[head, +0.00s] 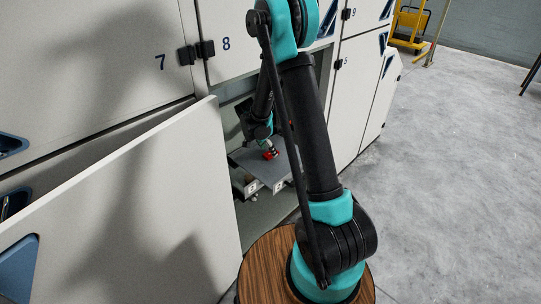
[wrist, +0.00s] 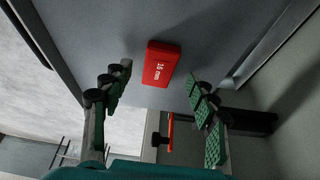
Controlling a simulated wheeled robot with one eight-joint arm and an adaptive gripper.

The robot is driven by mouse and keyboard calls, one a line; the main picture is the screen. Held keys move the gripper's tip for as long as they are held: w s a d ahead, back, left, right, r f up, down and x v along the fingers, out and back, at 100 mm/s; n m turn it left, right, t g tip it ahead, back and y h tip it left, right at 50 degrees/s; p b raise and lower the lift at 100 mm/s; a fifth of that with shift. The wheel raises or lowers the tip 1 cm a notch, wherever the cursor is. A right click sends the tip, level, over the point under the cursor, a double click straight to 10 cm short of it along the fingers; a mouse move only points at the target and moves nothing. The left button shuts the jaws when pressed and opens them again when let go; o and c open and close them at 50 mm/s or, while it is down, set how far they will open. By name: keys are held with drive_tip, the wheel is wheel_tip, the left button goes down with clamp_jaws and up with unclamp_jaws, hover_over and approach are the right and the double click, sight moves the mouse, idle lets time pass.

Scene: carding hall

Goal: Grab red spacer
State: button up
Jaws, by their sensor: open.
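The red spacer (wrist: 160,63) is a small red block with white "16 mm" lettering. In the wrist view it lies on a grey surface at the top centre, just beyond and between my fingertips. My gripper (wrist: 159,78) is open, with one green-padded finger on each side and nothing between the pads. In the head view the spacer (head: 271,153) shows small on a grey shelf (head: 282,165) inside the open cabinet bay, with my gripper (head: 267,146) right by it. My fingers partly hide the spacer there.
An open cabinet door (head: 130,215) stands left of my arm. Bay walls and frame edges surround the shelf closely. In the wrist view an orange-red strip (wrist: 170,132) shows below the shelf edge. The floor to the right (head: 450,170) is clear.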

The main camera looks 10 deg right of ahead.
drive_tip(key=shift+x, duration=0.95)
drive_tip(key=shift+d, duration=0.1)
drive_tip(key=c, duration=1.2)
drive_tip(key=shift+c, duration=0.3)
drive_tip(key=shift+r, duration=0.2)
